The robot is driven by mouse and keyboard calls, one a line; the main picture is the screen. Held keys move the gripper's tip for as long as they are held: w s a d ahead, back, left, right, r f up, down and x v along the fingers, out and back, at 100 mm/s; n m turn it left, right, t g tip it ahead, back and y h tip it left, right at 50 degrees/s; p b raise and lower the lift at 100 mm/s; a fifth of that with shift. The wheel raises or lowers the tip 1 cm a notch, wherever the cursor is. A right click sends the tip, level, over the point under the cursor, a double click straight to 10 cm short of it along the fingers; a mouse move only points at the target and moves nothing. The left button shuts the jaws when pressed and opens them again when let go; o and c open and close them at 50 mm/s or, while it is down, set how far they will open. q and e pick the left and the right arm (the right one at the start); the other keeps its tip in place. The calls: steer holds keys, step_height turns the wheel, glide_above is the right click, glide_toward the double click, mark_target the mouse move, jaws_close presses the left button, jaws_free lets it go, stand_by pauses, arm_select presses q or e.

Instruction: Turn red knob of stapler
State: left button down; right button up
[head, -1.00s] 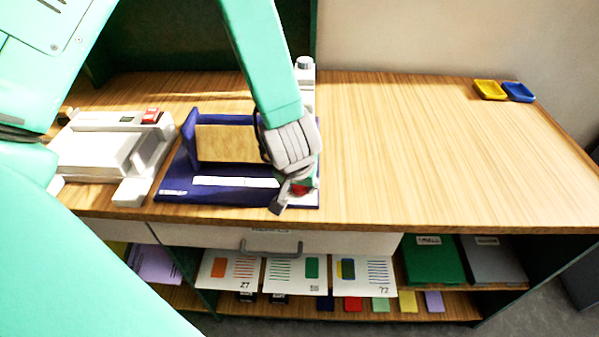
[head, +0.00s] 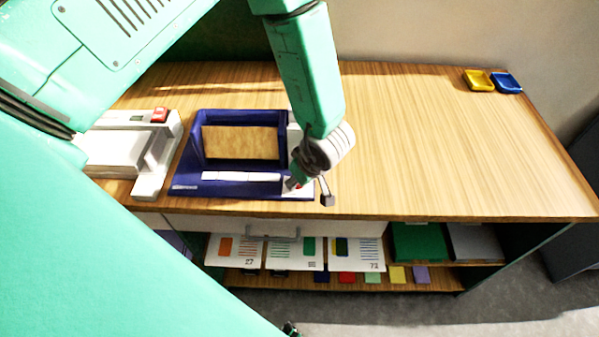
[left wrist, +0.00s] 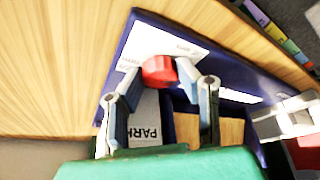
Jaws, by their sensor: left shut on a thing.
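The blue frame-like device (head: 186,180), which I take to be the stapler, stands near the table's front edge. Its red knob (left wrist: 159,70) sits on a white panel at one corner in the left wrist view. In the head view the knob (head: 298,185) is mostly hidden by my left gripper (head: 308,186). In the left wrist view my left gripper (left wrist: 157,76) has its fingertips on either side of the knob, shut on it.
A white machine with a red button (head: 160,115) stands just left of the blue device. Yellow (head: 478,80) and blue (head: 507,83) trays lie at the far right. Cards (head: 295,253) and folders sit on shelves below.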

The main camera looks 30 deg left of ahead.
arm_select(q)
steer(key=shift+w+n, duration=0.15)
steer(key=shift+n, duration=0.35)
steer(key=c, duration=1.2)
jaws_free()
steer(key=shift+d+r, duration=0.1)
steer(key=shift+r, duration=0.3)
steer(key=v, duration=1.1)
steer(key=shift+w+d, duration=0.2)
steer(key=shift+w, duration=0.05)
